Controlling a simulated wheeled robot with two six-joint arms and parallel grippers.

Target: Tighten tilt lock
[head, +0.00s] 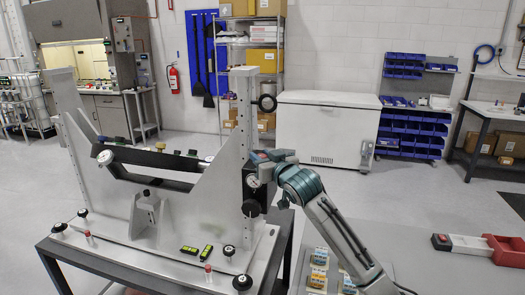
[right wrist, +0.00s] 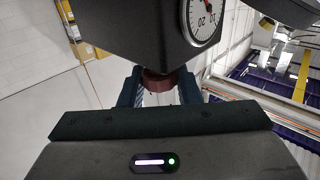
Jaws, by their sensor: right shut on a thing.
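The mirror fixture (head: 165,235) stands on a dark table, with two grey uprights and a black tilting frame (head: 150,175) between them. On its right upright sits a black block (head: 249,190) with a round white dial; the block (right wrist: 140,35) and dial (right wrist: 205,18) fill the top of the right wrist view. A dark red knob (right wrist: 157,82) sticks out below the block. My right gripper (head: 268,158) reaches in from the right, its two fingers (right wrist: 158,92) shut around this knob. The fingers partly hide the knob. My left gripper is not in view.
A black knob (head: 251,208) is just below the block and a black ring (head: 267,103) is above it.

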